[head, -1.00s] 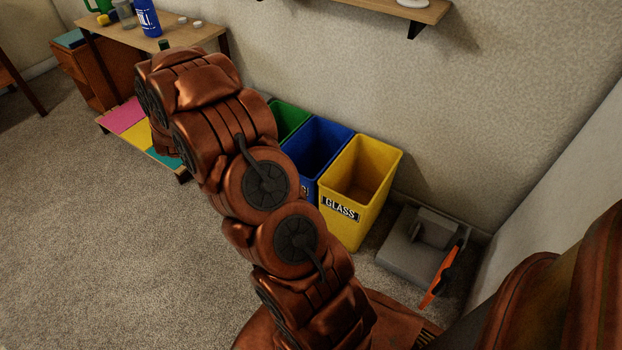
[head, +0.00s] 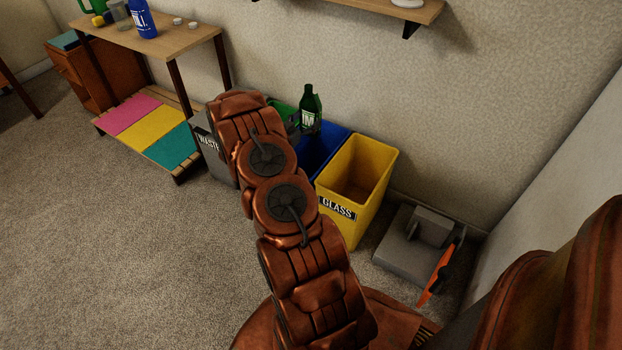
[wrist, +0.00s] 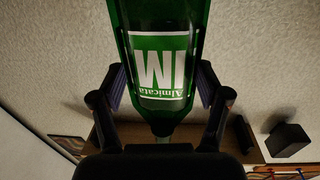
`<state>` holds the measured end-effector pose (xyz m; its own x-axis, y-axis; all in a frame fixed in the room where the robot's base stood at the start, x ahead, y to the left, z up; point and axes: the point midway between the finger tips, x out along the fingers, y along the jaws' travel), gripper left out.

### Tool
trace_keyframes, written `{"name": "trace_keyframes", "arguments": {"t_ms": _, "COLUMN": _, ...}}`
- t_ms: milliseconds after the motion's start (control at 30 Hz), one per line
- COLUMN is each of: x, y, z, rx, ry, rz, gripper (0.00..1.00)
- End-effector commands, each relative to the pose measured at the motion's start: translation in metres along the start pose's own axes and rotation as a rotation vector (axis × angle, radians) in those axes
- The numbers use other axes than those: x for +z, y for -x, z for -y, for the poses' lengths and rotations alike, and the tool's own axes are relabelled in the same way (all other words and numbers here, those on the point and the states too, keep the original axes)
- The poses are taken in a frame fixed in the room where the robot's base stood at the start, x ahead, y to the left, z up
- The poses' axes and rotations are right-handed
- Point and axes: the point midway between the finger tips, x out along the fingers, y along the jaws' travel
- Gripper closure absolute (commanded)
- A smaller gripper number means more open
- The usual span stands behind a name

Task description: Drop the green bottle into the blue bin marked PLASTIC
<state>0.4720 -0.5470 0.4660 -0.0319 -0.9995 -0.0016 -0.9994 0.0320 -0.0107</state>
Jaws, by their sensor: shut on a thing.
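The green bottle (head: 309,108) with a white label is upright in the head view, above the bins near the wall. My gripper (wrist: 160,90) is shut on the bottle, with one finger on each side of it in the wrist view, where the bottle (wrist: 162,25) fills the upper middle. In the head view my arm hides most of the gripper. The blue bin (head: 345,134) stands between the green bin and the yellow bin; its front and marking are hidden behind my arm and the yellow bin. The bottle shows above the blue bin's back left part.
The yellow bin (head: 376,158) marked GLASS stands right of the blue one. A green bin (head: 283,110) and a grey bin (head: 207,148) marked WASTE stand left, partly hidden. A wall shelf (head: 372,10) is above. A grey box-like thing (head: 412,248) lies right.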

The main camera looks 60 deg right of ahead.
Motion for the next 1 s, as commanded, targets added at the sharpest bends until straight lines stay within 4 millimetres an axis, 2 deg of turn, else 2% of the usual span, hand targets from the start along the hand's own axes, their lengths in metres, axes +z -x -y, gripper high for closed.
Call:
{"name": "trace_keyframes", "arguments": {"t_ms": 100, "x": 0.006, "y": -0.005, "z": -0.015, "rx": 0.040, "ry": -0.001, "rz": -0.002, "gripper": 0.42}}
{"name": "trace_keyframes", "arguments": {"t_ms": 200, "x": 0.010, "y": -0.007, "z": -0.020, "rx": 0.053, "ry": -0.001, "rz": -0.002, "gripper": 0.42}}
{"name": "trace_keyframes", "arguments": {"t_ms": 367, "x": 0.018, "y": -0.006, "z": -0.020, "rx": 0.053, "ry": 0.000, "rz": -0.002, "gripper": 0.42}}
{"name": "trace_keyframes", "arguments": {"t_ms": 800, "x": 0.061, "y": -0.006, "z": -0.021, "rx": 0.052, "ry": 0.001, "rz": -0.002, "gripper": 0.42}}
{"name": "trace_keyframes", "arguments": {"t_ms": 1000, "x": 0.069, "y": -0.006, "z": -0.021, "rx": 0.051, "ry": 0.000, "rz": -0.002, "gripper": 0.42}}
